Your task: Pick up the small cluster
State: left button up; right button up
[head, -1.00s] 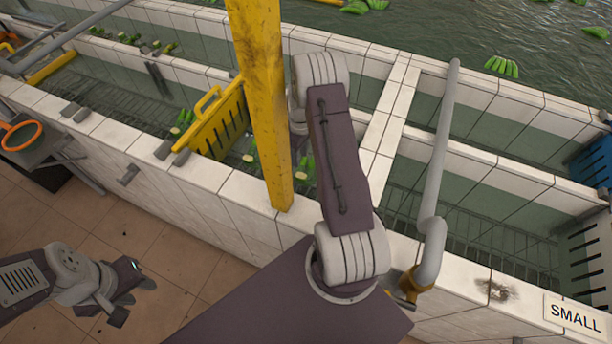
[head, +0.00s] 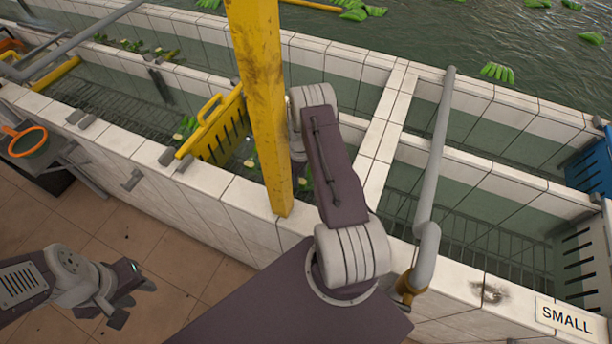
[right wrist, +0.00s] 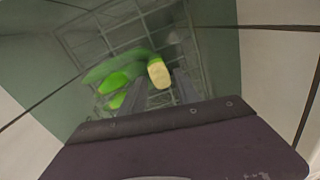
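A small green cluster (right wrist: 125,75) with a pale cut crown shows in the right wrist view, above the wire rack in the tiled channel. My right gripper (right wrist: 160,92) is open, its two grey fingers apart and pointing toward the cluster, which lies just beyond or at the fingertips. I cannot tell whether they touch. In the head view the right gripper is hidden behind the yellow post and my arm; bits of green cluster (head: 304,184) show beside the post. My left gripper (head: 135,299) is open and empty over the floor at lower left.
A yellow post (head: 258,110) stands close to my right arm. A yellow slotted divider (head: 215,130) crosses the channel to its left. A grey pipe (head: 437,160) rises at right, near the SMALL sign (head: 567,319). Tiled walls (head: 240,195) bound the channel.

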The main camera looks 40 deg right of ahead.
jog(key=shift+r, duration=0.1)
grip_shut()
